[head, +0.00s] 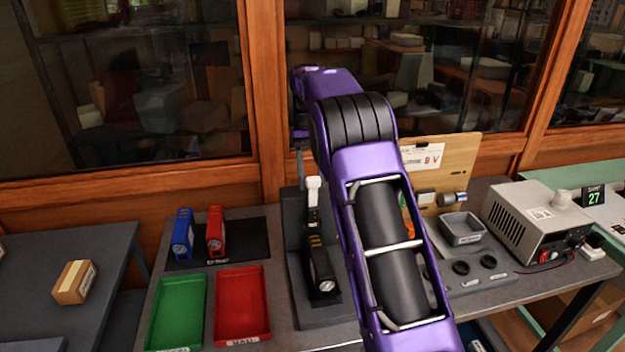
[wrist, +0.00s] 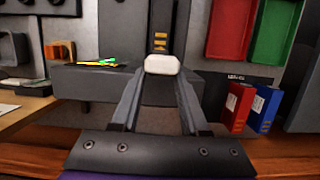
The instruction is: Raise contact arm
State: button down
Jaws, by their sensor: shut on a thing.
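The contact arm stands in a dark grey fixture (head: 293,225) on the bench, in the middle of the head view. Its white handle end (head: 314,185) points up. Below it is a black block with yellow stripes (head: 320,265). In the wrist view, my gripper (wrist: 162,74) is shut on the white handle (wrist: 162,64), which sits between the fingertips. The yellow-striped black part (wrist: 160,30) shows just beyond the handle. In the head view, my purple arm covers the fixture's right side, and the fingers show only as a thin grey strip above the handle.
Left of the fixture are a blue block (head: 182,233), a red block (head: 215,231), a green tray (head: 176,312) and a red tray (head: 242,305). To the right are a grey bin (head: 462,229) and a power supply (head: 535,222). Wood-framed glass stands behind the bench.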

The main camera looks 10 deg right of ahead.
jog(key=shift+w+f, duration=0.15)
jog(key=c, duration=0.8)
grip_release()
jog(key=shift+c, duration=0.2)
jog(key=o, duration=0.4)
jog(key=shift+w+f, duration=0.1)
jog(key=shift+w, duration=0.05)
jog(key=shift+o, duration=0.2)
notch_tip(320, 180, up, 10)
